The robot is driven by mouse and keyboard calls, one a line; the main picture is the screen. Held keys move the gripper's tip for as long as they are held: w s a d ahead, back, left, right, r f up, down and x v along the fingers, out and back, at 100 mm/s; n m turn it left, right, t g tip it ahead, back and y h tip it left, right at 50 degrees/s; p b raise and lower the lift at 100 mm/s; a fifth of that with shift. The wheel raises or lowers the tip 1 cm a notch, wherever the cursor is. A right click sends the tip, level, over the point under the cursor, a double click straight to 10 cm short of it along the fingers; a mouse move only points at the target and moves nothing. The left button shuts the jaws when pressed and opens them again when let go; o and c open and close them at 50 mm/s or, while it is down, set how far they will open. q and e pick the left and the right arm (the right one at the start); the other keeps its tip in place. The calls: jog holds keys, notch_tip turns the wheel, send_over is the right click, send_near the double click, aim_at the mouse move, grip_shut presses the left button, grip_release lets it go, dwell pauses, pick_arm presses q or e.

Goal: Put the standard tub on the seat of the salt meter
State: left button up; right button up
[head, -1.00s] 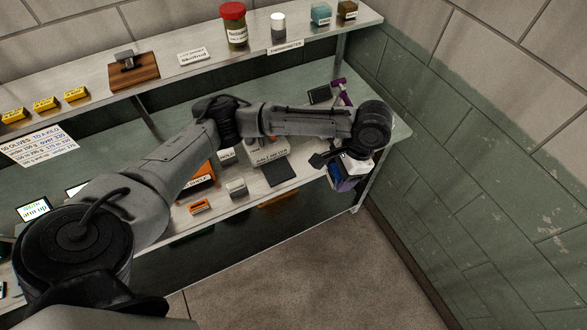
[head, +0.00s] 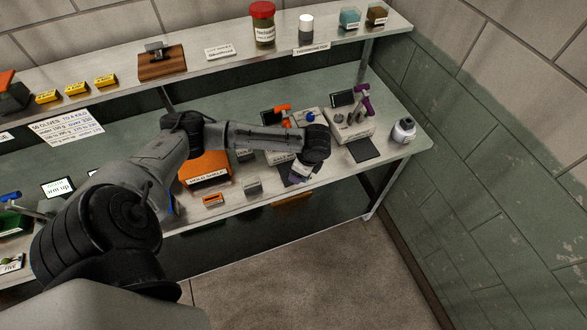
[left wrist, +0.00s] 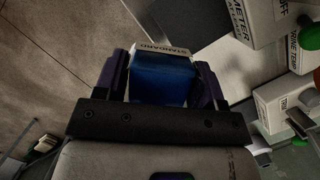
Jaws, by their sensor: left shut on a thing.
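The standard tub, blue with a pale rim lettered STANDARD, shows in the left wrist view (left wrist: 158,82) between the two purple fingers. My left gripper (head: 299,174) is shut on it, and it also shows in the left wrist view (left wrist: 160,88). In the head view the gripper hangs over the front part of the bench at the salt meter (head: 277,157). The arm and wrist cover much of that meter. The dark seat (head: 284,178) in front of it is partly hidden by the gripper. I cannot tell whether the tub touches the seat. My right gripper is out of view.
Another meter (head: 350,125) with a purple lever and a dark pad (head: 364,149) stands to the right. An orange machine (head: 205,167) and small blocks lie left. A shelf (head: 215,75) runs behind.

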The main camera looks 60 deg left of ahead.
pick_arm(q)
jog(key=a+f, duration=0.1)
jog(key=a, duration=0.1)
jog(key=a+f, duration=0.2)
jog(key=a, duration=0.1)
jog(key=shift+w+a+f, duration=0.2)
jog(key=shift+w+a, duration=0.1)
jog(key=shift+w, duration=0.1)
jog(key=shift+f+b, duration=0.35)
jog(key=shift+f, duration=1.65)
jog(key=o, duration=1.1)
jog(key=shift+f, duration=0.15)
jog(key=shift+c, duration=0.2)
